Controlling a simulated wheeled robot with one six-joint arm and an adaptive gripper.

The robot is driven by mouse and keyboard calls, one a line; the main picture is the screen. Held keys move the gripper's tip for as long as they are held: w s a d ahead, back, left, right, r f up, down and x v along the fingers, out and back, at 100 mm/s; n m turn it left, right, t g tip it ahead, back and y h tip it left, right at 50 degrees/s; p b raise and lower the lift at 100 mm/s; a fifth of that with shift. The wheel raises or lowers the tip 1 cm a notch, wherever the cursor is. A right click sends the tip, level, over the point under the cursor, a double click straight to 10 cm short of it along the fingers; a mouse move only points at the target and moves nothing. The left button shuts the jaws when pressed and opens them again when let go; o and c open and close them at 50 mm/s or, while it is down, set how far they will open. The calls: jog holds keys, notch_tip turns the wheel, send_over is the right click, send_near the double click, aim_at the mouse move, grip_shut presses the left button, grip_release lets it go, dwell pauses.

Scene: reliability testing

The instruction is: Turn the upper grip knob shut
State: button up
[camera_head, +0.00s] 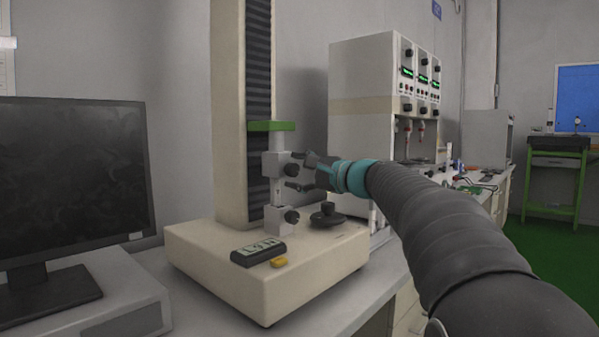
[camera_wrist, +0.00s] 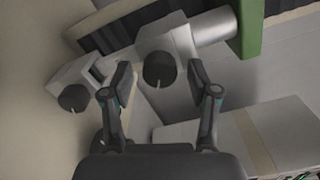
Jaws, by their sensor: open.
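The upper grip (camera_head: 272,164) is a grey metal block below the green crosshead arm (camera_head: 272,126) of the testing machine. Its dark round knob (camera_wrist: 159,69) shows in the wrist view with a small pale pointer mark. My gripper (camera_head: 296,171) is open at the upper grip. In the wrist view its two fingers (camera_wrist: 160,82) stand on either side of the knob, with visible gaps. I cannot tell how deep the knob sits between them. The lower grip (camera_head: 277,219) has a similar dark knob (camera_head: 292,216), also seen left of the fingers in the wrist view (camera_wrist: 73,98).
The cream machine base (camera_head: 215,262) carries a dark handset (camera_head: 258,252), a yellow piece (camera_head: 279,262) and a black round knob-like part (camera_head: 327,216). A monitor (camera_head: 70,180) stands at left. A tall instrument cabinet (camera_head: 362,75) stands behind my arm.

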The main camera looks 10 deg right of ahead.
jog(key=v, duration=1.2)
jog(key=s+a+f+n+g+h, duration=0.2)
jog(key=s+a+f+n+g, duration=0.1)
jog(key=s+a+f, duration=0.4)
jog(key=s+a+f+n+g+h, duration=0.2)
jog(key=s+a+f+n+g, duration=0.15)
jog(key=s+f, duration=0.4)
jog(key=s+d+f+n+g+h, duration=0.2)
jog(key=s+f+n+h, duration=0.4)
jog(key=s+f, duration=1)
notch_tip(320, 180, down, 4)
jog(key=shift+d+f+n+h, duration=0.25)
jog(key=shift+d+n, duration=0.4)
jog(key=shift+n, duration=0.5)
